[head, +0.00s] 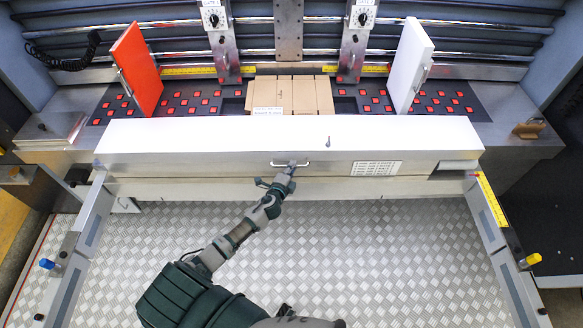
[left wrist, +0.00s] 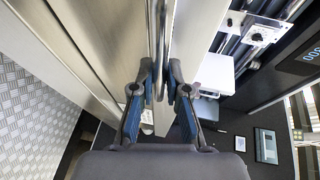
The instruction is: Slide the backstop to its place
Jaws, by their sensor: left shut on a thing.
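The backstop (head: 230,135) is a long pale metal beam that spans the machine from left to right, in front of the bed. It has a small metal handle (head: 277,164) on its front face, near the middle. My left gripper (head: 292,168) reaches up from below and is at the right part of this handle. In the left wrist view the fingers of my left gripper (left wrist: 161,82) are shut on the handle bar (left wrist: 160,30). The exact grip is small in the head view. My right gripper is not in view.
Behind the beam, a stack of brown cardboard (head: 290,92) lies on the dark bed with red squares. A red plate (head: 136,66) and a white plate (head: 411,62) stand upright on either side. Side rails (head: 85,235) (head: 490,215) flank the clear, patterned metal floor (head: 390,260).

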